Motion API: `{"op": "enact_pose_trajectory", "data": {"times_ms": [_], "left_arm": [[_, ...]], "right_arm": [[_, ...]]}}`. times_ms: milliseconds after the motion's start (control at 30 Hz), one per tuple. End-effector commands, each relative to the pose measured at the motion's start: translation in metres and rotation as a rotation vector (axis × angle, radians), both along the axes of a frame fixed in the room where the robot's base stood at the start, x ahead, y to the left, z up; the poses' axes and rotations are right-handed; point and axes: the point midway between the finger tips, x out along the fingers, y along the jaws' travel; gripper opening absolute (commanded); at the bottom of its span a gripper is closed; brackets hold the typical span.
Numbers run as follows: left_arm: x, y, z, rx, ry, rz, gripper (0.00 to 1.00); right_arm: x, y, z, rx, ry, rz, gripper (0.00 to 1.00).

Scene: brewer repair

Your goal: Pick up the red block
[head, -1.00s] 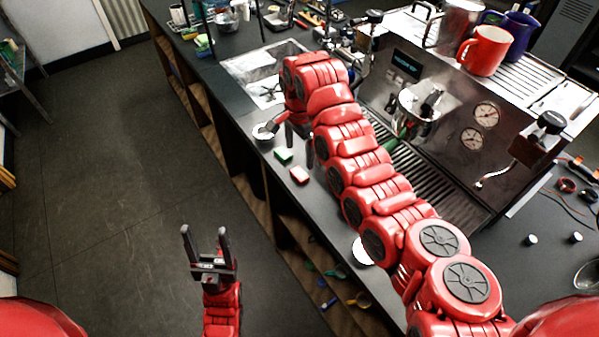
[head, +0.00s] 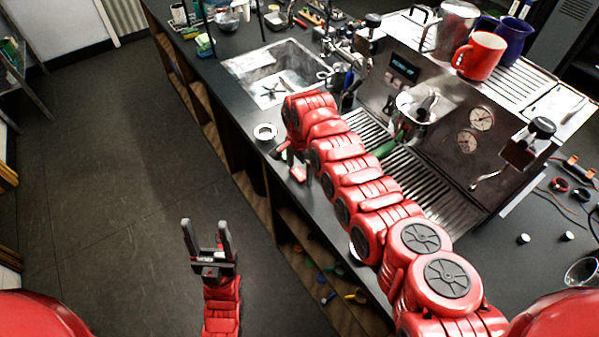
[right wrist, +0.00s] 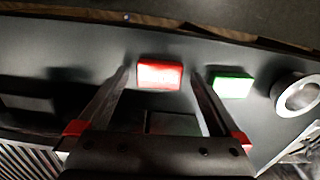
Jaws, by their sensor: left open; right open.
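The red block (head: 299,173) lies on the dark counter near its front edge, partly hidden by my right gripper in the head view. In the right wrist view the red block (right wrist: 160,74) appears between the tips of my open right gripper (right wrist: 160,80), with a gap on each side. My right gripper also shows in the head view (head: 293,161), reaching down over the counter by the block. Whether the fingertips are level with the block is hard to tell. My left gripper (head: 207,230) is open and empty above the floor.
A green block (right wrist: 232,86) lies right of the red block in the right wrist view, with a white ring-shaped item (right wrist: 298,95) beyond it. The espresso machine (head: 440,130) stands behind my right arm. A sink (head: 272,75) is set in the counter further back.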

Motion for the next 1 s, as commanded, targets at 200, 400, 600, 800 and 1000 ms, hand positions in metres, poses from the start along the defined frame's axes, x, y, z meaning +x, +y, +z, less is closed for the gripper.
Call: {"op": "enact_pose_trajectory", "data": {"times_ms": [200, 400, 600, 800, 1000], "left_arm": [[0.0000, 0.0000, 0.0001, 0.000, 0.000, 0.000, 0.62], [0.0000, 0.0000, 0.0001, 0.000, 0.000, 0.000, 0.62], [0.0000, 0.0000, 0.0000, 0.000, 0.000, 0.000, 0.62], [0.0000, 0.0000, 0.0001, 0.000, 0.000, 0.000, 0.62], [0.0000, 0.0000, -0.0007, 0.000, 0.000, 0.000, 0.62]], "right_arm": [[-0.0005, 0.0001, -0.0017, 0.000, 0.001, 0.000, 1.00], [-0.0005, 0.0001, -0.0016, -0.001, 0.001, 0.001, 0.71], [-0.0004, 0.0001, -0.0016, -0.001, 0.001, 0.001, 0.35], [-0.0004, 0.0002, -0.0015, 0.000, 0.000, 0.001, 0.16], [-0.0001, 0.0003, -0.0010, 0.000, 0.000, 0.001, 0.16]]}}
